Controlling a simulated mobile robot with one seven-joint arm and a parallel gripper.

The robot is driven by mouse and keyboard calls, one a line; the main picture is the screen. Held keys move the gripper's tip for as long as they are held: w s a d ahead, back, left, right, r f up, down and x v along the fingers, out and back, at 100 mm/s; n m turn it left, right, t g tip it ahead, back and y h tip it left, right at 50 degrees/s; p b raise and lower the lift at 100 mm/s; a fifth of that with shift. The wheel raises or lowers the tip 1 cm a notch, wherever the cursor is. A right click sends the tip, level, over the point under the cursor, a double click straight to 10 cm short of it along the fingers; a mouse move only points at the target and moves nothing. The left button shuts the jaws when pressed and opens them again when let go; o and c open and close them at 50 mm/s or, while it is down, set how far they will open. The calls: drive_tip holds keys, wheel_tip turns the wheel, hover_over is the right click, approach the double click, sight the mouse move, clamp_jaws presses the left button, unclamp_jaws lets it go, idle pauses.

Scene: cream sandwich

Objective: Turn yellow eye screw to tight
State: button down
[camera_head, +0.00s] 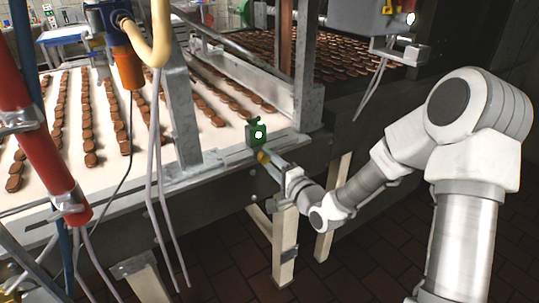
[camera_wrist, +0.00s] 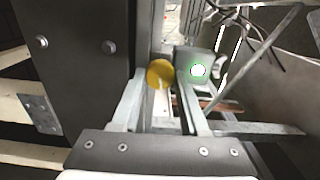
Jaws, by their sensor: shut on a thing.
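The yellow eye screw (camera_head: 262,156) is at the edge of the conveyor frame, just below a small green sensor box (camera_head: 251,132). In the wrist view the yellow eye screw (camera_wrist: 160,74) shows as a round yellow disc between the fingertips. My gripper (camera_head: 268,161) reaches it from the lower right and is shut on it. In the wrist view my gripper (camera_wrist: 160,92) has one finger on each side of the screw. The screw's thread and exact turn angle are hidden.
The white conveyor belt (camera_head: 105,112) carries rows of brown biscuits. A metal post (camera_head: 305,75) stands close behind the sensor box. A red pipe (camera_head: 40,150) and hanging cables are at the left. The floor (camera_head: 375,270) below my arm is open.

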drive_tip(key=shift+r+m+p, duration=0.1)
drive_tip(key=shift+m+p, duration=0.55)
drive_tip(key=shift+m, duration=0.45)
drive_tip(key=shift+c, duration=2.1)
unclamp_jaws()
drive_tip(key=shift+s, duration=0.1)
drive_tip(key=p+v, duration=0.8)
drive_tip(key=v, duration=0.9)
